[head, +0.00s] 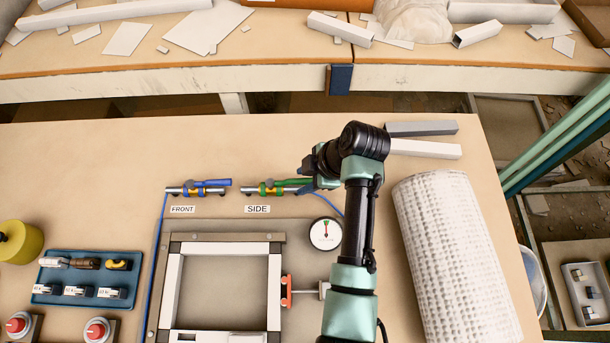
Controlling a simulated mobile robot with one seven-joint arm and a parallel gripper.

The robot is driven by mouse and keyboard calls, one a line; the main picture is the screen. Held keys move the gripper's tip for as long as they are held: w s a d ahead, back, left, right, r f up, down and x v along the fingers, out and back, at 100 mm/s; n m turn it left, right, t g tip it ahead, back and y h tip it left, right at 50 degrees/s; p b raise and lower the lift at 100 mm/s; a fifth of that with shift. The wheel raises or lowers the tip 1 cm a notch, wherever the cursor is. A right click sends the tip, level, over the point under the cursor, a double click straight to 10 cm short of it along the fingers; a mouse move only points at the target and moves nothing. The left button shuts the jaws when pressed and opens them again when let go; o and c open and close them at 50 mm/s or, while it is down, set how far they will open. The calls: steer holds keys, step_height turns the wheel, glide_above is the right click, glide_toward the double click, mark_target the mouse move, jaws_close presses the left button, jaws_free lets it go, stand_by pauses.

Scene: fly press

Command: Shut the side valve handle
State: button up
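The side valve (258,189) sits on a short metal pipe on the bench, behind the label SIDE (257,209). Its green handle (291,182) points right, roughly in line with the pipe, and its right end is near or behind my arm. My gripper (306,168) is black and sits just above and right of the handle's right end in the head view. Its fingers are small and partly hidden by the wrist, so I cannot tell whether they are open or touch the handle. The front valve (189,189), with a blue handle (212,183) also along its pipe, is to the left.
A gauge (325,233) and a frame fixture (174,290) with a red clamp (287,291) lie in front of the valves. A white mesh roll (455,260) and two metal bars (424,149) are on the right. The bench behind the valves is clear.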

jaws_close()
stand_by(1.2)
